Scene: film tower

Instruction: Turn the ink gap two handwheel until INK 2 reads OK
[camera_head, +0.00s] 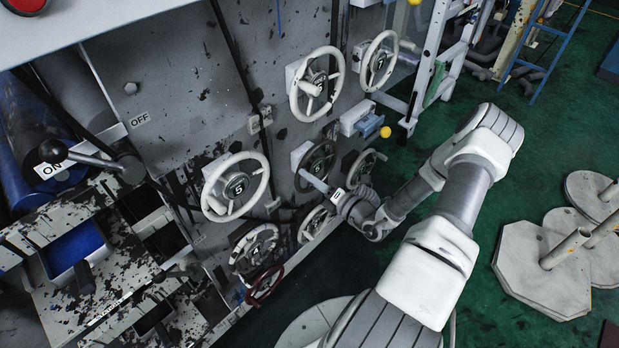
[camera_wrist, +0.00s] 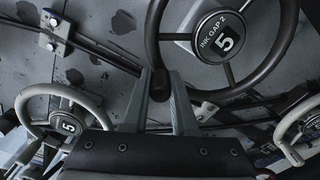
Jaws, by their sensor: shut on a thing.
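In the head view the dark handwheel (camera_head: 317,166) is on the grey machine panel, left of my wrist. In the head view my gripper (camera_head: 314,182) reaches the wheel's lower edge from the right. No INK 2 readout can be made out in either view.
White handwheels surround it: one at left (camera_head: 235,187), one above (camera_head: 316,84), one at upper right (camera_head: 379,61). A lever (camera_head: 85,158) marked ON and OFF is at far left. Pale octagonal weights (camera_head: 530,270) lie on the green floor at right.

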